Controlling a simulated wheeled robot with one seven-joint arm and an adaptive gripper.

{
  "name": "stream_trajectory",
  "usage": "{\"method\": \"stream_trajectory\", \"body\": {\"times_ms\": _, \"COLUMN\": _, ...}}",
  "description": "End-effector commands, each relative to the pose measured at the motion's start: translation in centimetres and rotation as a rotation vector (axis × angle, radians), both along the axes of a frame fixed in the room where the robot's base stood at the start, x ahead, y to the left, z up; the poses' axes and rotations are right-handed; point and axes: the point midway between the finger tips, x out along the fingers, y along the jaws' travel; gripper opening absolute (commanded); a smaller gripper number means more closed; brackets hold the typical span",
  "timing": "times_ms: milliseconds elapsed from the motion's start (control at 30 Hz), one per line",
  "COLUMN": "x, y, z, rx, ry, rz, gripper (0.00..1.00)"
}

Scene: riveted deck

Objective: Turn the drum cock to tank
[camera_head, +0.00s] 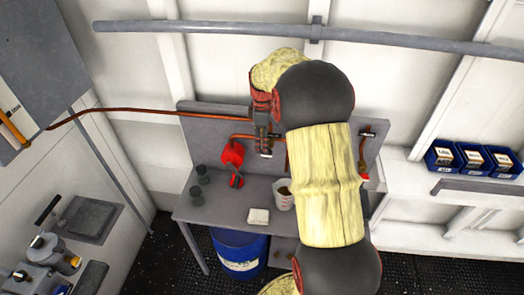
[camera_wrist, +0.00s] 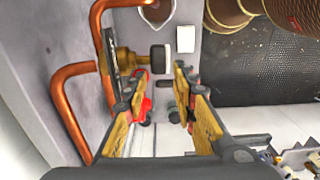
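In the wrist view a brass valve body (camera_wrist: 126,61) with a black round-ended handle (camera_wrist: 160,57) sits on the copper pipework (camera_wrist: 72,110). I take it for the drum cock, but no label reading is legible. My gripper (camera_wrist: 154,84) is open and empty, with one finger close to the brass body and the other to the right; I cannot tell whether it touches. In the head view my gripper (camera_head: 264,150) points down in front of the bench's back panel (camera_head: 205,125). My arm hides much of the panel there. Another dark-handled fitting (camera_head: 367,134) shows right of the arm.
A blue drum (camera_head: 240,264) stands under the bench. On the bench are a red object (camera_head: 233,155), dark cups (camera_head: 202,172), a white pad (camera_head: 258,216) and a jug (camera_head: 284,203). Blue bins (camera_head: 443,158) line the right ledge.

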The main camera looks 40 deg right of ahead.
Motion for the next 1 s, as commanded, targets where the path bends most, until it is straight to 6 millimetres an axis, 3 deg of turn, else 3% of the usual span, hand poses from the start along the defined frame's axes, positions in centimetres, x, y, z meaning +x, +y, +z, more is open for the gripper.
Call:
{"method": "stream_trajectory", "body": {"times_ms": 100, "x": -0.1, "y": 0.0, "z": -1.9, "rx": 0.002, "ry": 0.003, "rz": -0.001, "gripper": 0.27}}
{"method": "stream_trajectory", "body": {"times_ms": 300, "x": 0.0, "y": 0.0, "z": -3.7, "rx": 0.000, "ry": 0.000, "rz": -0.001, "gripper": 0.27}}
{"method": "stream_trajectory", "body": {"times_ms": 633, "x": 0.0, "y": 0.0, "z": -4.2, "rx": -0.001, "ry": -0.001, "rz": -0.002, "gripper": 0.27}}
{"method": "stream_trajectory", "body": {"times_ms": 1000, "x": 0.0, "y": 0.0, "z": -4.1, "rx": -0.001, "ry": -0.001, "rz": -0.002, "gripper": 0.07}}
